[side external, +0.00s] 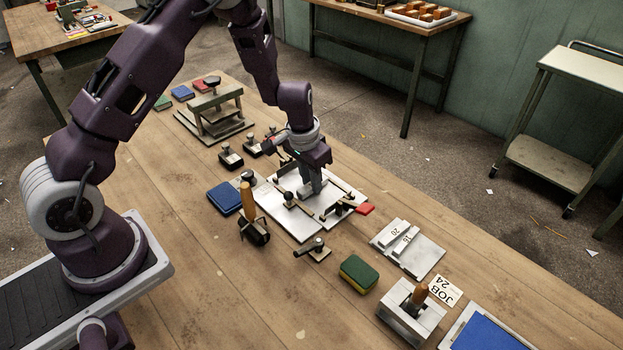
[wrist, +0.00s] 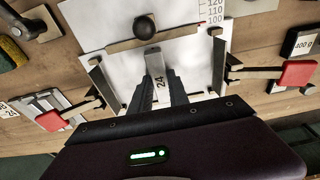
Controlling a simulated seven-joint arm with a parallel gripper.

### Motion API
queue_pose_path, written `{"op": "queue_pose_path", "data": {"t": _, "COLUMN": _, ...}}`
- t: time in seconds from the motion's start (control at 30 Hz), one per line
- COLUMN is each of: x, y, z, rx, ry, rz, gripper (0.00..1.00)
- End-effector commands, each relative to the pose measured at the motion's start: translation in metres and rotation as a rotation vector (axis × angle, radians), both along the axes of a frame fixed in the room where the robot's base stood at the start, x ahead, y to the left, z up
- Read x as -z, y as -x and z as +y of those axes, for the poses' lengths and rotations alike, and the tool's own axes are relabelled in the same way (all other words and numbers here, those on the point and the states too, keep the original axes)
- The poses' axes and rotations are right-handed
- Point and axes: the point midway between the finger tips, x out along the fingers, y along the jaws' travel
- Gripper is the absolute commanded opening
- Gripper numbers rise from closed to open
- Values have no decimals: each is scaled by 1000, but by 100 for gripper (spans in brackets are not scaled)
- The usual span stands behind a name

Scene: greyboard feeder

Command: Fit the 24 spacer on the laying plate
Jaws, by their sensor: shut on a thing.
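In the wrist view the 24 spacer (wrist: 155,66) is a grey metal bar marked "24", held between the two fingers of my gripper (wrist: 165,92). It lies over the pale laying plate (wrist: 110,25), pointing toward a cross bar with a black knob (wrist: 145,27). In the side view my gripper (side external: 311,190) is down over the laying plate (side external: 289,219), and the spacer is mostly hidden there. I cannot tell whether the spacer touches the plate. Clamps with red handles (wrist: 298,73) (wrist: 50,121) stand on both sides of it.
A metal holder (side external: 424,258) carries the 20 and 16 spacers (side external: 400,239). Beside it are a "JOB 24" card (side external: 445,290), a green and yellow sponge (side external: 359,273) and a metal block fixture (side external: 410,314). A blue pad (side external: 224,197) and a wood-handled tool (side external: 251,220) stand left of the plate.

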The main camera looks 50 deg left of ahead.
Motion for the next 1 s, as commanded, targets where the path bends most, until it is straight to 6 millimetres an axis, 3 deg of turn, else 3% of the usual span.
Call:
{"op": "queue_pose_path", "data": {"t": 0.43, "x": 1, "y": 0, "z": 0, "rx": 0, "ry": 0, "rz": 0, "gripper": 0}}
{"op": "queue_pose_path", "data": {"t": 0.47, "x": 1, "y": 0, "z": 0, "rx": 0, "ry": 0, "rz": 0, "gripper": 27}}
{"op": "queue_pose_path", "data": {"t": 0.57, "x": 1, "y": 0, "z": 0, "rx": 0, "ry": 0, "rz": 0, "gripper": 47}}
{"op": "queue_pose_path", "data": {"t": 0.87, "x": 0, "y": 0, "z": 0, "rx": 1, "ry": 0, "rz": 0, "gripper": 47}}
{"op": "queue_pose_path", "data": {"t": 1.0, "x": -23, "y": 2, "z": 0, "rx": 1, "ry": -1, "rz": -4, "gripper": 47}}
